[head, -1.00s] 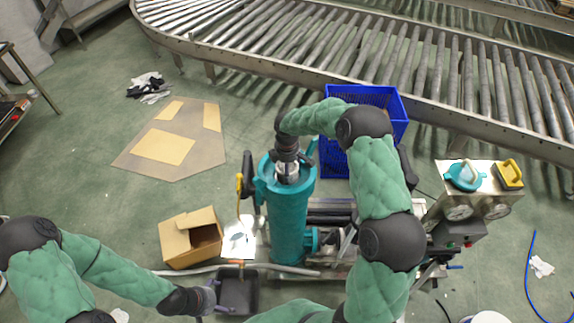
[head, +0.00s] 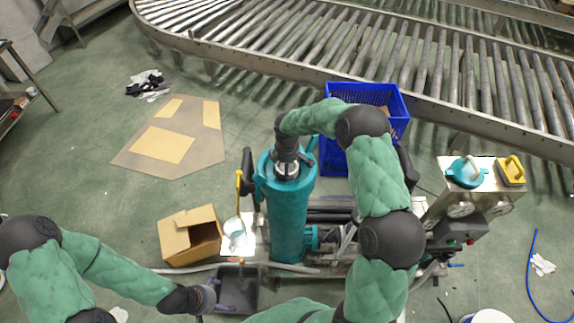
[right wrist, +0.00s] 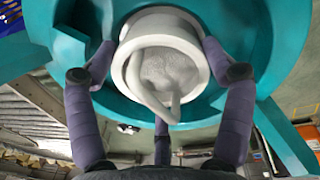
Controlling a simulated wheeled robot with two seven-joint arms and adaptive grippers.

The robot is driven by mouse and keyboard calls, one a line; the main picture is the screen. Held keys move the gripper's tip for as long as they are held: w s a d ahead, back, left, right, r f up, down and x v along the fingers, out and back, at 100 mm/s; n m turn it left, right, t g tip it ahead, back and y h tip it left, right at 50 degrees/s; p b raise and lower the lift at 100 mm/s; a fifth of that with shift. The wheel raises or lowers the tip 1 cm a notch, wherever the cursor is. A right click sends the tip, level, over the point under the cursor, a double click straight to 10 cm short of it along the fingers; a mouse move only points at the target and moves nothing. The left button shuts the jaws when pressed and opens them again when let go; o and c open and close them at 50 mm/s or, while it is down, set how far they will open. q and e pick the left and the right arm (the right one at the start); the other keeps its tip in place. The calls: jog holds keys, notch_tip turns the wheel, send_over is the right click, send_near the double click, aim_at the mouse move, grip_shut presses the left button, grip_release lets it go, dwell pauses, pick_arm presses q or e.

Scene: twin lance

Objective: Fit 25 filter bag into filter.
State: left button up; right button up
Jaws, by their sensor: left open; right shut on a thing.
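The teal filter housing (head: 289,220) stands upright in the middle of the head view. My right gripper (head: 287,163) points down at its open top. In the right wrist view the filter bag (right wrist: 168,68) shows a white ring with a loop handle. My right gripper's fingers (right wrist: 160,85) are around this ring and shut on it. The ring is at the mouth of the teal housing (right wrist: 258,45); how deep it is seated I cannot tell. The bag's body is hidden. My left gripper (head: 212,297) is open, low at the left, beside a dark tray.
The dark tray (head: 240,287) and an open cardboard box (head: 189,237) are left of the housing. A blue crate (head: 338,158) stands behind it. A teal lid (head: 465,172) rests on the control box at the right. A roller conveyor (head: 300,45) runs across the back.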

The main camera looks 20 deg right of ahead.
jog(key=shift+f+b, duration=0.3)
jog(key=shift+f, duration=0.2)
jog(key=o, duration=1.5)
notch_tip(320, 180, up, 12)
jog(key=s, duration=0.1)
jog(key=shift+a, duration=0.25)
